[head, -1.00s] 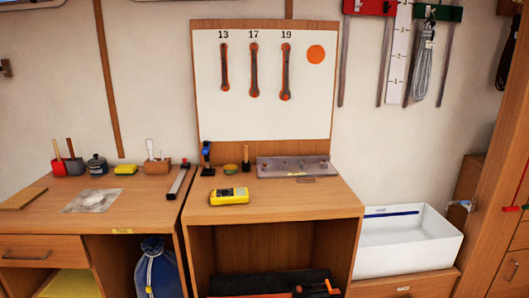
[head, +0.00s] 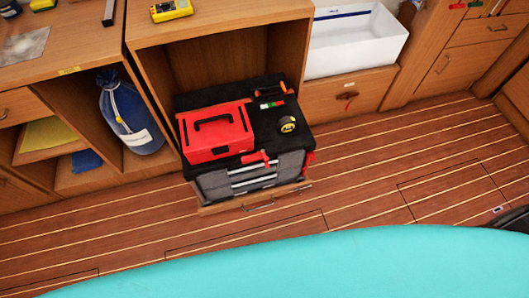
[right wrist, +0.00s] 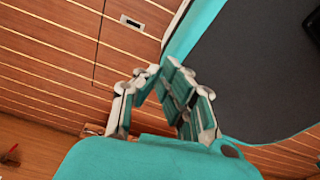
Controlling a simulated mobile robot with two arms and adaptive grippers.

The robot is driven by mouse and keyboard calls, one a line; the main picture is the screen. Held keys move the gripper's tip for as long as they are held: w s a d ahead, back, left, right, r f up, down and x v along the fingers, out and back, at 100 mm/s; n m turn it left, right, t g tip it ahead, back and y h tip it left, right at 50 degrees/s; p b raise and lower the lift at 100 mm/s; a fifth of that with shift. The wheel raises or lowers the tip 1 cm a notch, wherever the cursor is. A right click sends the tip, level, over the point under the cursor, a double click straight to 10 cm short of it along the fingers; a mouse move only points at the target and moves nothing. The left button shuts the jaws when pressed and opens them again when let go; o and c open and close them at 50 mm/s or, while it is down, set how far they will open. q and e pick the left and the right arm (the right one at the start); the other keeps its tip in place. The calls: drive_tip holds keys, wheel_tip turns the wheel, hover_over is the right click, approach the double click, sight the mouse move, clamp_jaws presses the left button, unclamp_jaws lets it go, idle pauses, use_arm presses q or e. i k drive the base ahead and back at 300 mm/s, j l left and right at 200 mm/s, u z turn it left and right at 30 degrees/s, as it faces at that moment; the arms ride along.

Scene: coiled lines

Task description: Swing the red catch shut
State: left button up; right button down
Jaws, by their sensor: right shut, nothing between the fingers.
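A grey and black tool chest (head: 215,184) stands in the open bay under the bench. A red catch-like piece (head: 258,159) sticks out at its upper front edge, below the red case. Another red piece (head: 308,161) shows at the chest's right side. Which of them is the catch, and how far it stands open, is too small to tell. My right gripper (right wrist: 161,70) shows in the right wrist view, shut and empty, above the wooden floor and away from the chest. My left gripper is in neither current view.
A red case (head: 222,142) and a yellow-black tape measure (head: 287,124) lie on the chest's black top. A blue bag (head: 128,112) stands in the left bay. A white bin (head: 352,45) stands right. The plank floor (head: 370,180) before the chest is clear.

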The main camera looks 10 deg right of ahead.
sight(266, 158)
drive_tip(key=k+l, duration=0.15)
drive_tip(key=l, duration=0.3)
drive_tip(key=k+l+z, duration=0.1)
drive_tip(key=l, duration=0.4)
drive_tip(key=k+l+z, duration=0.1)
drive_tip(key=l, duration=0.35)
drive_tip(key=k+l, duration=0.1)
drive_tip(key=l, duration=0.4)
drive_tip(key=k+l+z, duration=0.1)
drive_tip(key=l, duration=0.35)
